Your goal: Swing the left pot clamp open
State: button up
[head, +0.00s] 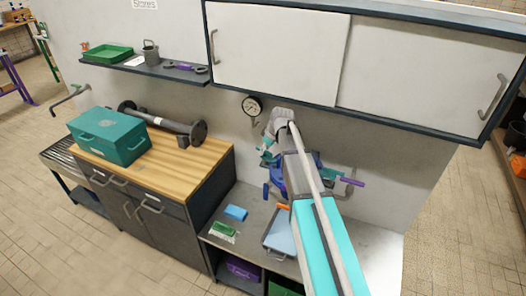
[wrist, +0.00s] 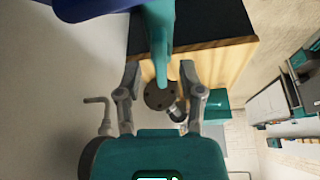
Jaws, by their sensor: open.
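My gripper (wrist: 160,76) is open in the wrist view, with one grey finger on each side. A teal bar (wrist: 160,38), which looks like the clamp's arm, reaches down from the top edge into the space between the fingers. I see a gap on both sides of it and no clear contact. A dark blue body (wrist: 88,7), likely the pot, shows at the top left. In the head view the blue fitting (head: 276,178) is partly hidden behind my arm. My gripper (head: 268,158) is small there, just above it, and its fingers are hard to make out.
A purple handle (head: 350,181) sticks out right of my arm. A pressure gauge (head: 252,106) is on the wall, beneath a white cabinet (head: 280,48). The wooden counter (head: 205,158) at left holds a teal box (head: 108,137) and a flanged pipe (head: 160,122). A blue block (head: 235,212) lies on the grey bench.

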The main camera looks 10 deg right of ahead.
jog(key=shift+c, duration=0.3)
grip_shut()
